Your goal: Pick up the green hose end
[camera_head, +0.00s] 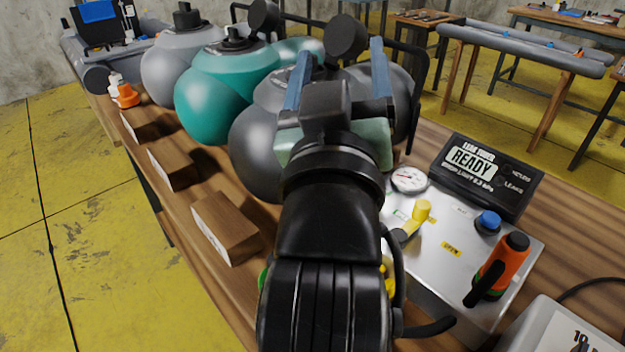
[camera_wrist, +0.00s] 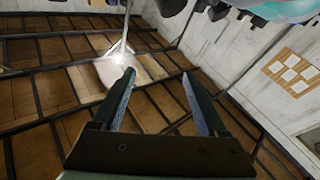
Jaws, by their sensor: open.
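My gripper (camera_head: 337,72) is raised over the workbench, in front of the grey and teal inflatable tubes, with its two blue-lined fingers spread apart. In the wrist view my gripper (camera_wrist: 158,74) is open, with nothing between the fingers. A small green piece (camera_head: 264,278) shows at the left edge of my arm, low in the head view. It may be the green hose end, but my arm hides most of it. My gripper is well away from it. No hose end shows in the wrist view.
A metal panel (camera_head: 455,262) with a gauge, yellow valve, blue knob and orange-and-green handled part (camera_head: 503,265) is right of my arm. A black READY display (camera_head: 487,175) stands behind it. Wooden blocks (camera_head: 226,227) line the bench's left edge. The yellow floor at left is clear.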

